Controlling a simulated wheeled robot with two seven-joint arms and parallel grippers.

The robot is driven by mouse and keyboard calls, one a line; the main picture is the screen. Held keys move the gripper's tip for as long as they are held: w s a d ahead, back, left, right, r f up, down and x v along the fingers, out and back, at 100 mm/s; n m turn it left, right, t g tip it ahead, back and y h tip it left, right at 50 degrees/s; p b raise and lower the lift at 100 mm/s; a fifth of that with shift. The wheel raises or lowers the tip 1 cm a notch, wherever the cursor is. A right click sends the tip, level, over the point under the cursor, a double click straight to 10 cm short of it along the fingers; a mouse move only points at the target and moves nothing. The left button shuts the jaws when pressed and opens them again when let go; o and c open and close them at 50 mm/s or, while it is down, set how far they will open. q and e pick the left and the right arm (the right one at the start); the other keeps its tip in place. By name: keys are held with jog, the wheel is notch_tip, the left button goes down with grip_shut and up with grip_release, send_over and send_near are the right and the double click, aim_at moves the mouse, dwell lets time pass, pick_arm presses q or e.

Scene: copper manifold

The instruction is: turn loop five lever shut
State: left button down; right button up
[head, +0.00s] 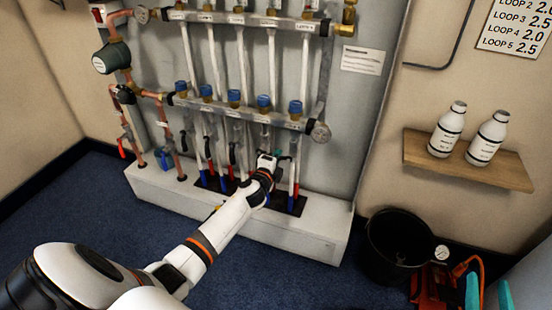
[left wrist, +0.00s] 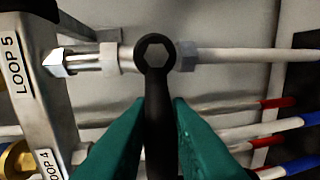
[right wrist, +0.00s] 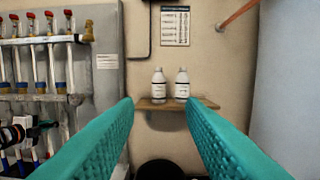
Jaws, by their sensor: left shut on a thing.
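The black loop five lever (left wrist: 158,120) shows in the left wrist view, its hex-nut end on a white pipe beside the LOOP 5 label (left wrist: 12,62). The lever stands square across the pipe. The teal fingers of my left gripper (left wrist: 160,105) are shut on its handle, one on each side. In the head view my left gripper (head: 272,160) is at the right end of the lower manifold bar, and its wrist hides most of the lever. My right gripper (right wrist: 160,102) is open and empty, facing the wall shelf. Its teal fingers also show at the head view's lower right.
Other loop pipes with levers (head: 232,153) stand close to the left of my left gripper. A white plinth (head: 300,238) runs below. A wooden shelf (head: 420,168) holds two white bottles (head: 447,130). A black bucket (head: 392,265) stands on the floor at right.

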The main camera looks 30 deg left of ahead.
pick_arm(q)
jog(key=shift+r, duration=0.1)
jog(key=c, duration=1.4)
grip_release()
